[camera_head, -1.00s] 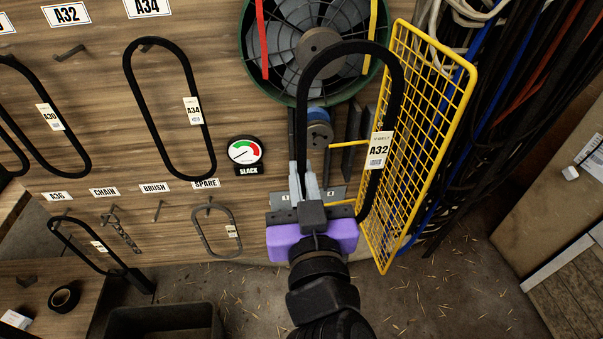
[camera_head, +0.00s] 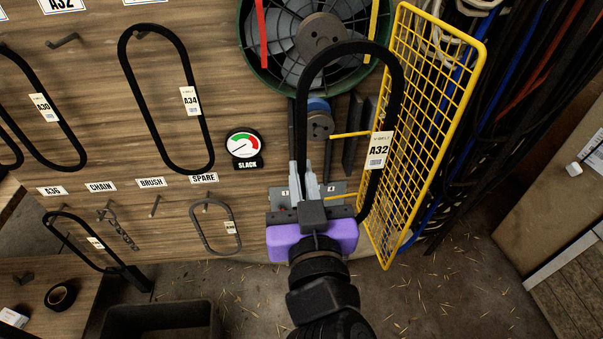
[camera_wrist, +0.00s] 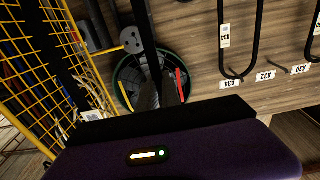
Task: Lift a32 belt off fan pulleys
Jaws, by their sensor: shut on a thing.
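The A32 belt (camera_head: 393,110) is a black loop with a white A32 tag, held upright in front of the fan in the head view. My gripper (camera_head: 306,183) is shut on the belt's lower left run. The belt stands out in front of the fan pulley (camera_head: 322,34) and the blue motor pulley (camera_head: 319,122) and appears clear of both. In the wrist view the black belt strip (camera_wrist: 146,40) runs up from my gripper across the fan (camera_wrist: 150,82).
The yellow mesh guard (camera_head: 432,130) stands swung open close to the belt's right side. The A34 belt (camera_head: 126,90) hangs on the wall at left. An empty A32 hook (camera_head: 62,41) is at upper left. A slack gauge (camera_head: 243,147) sits between. Cables hang at right.

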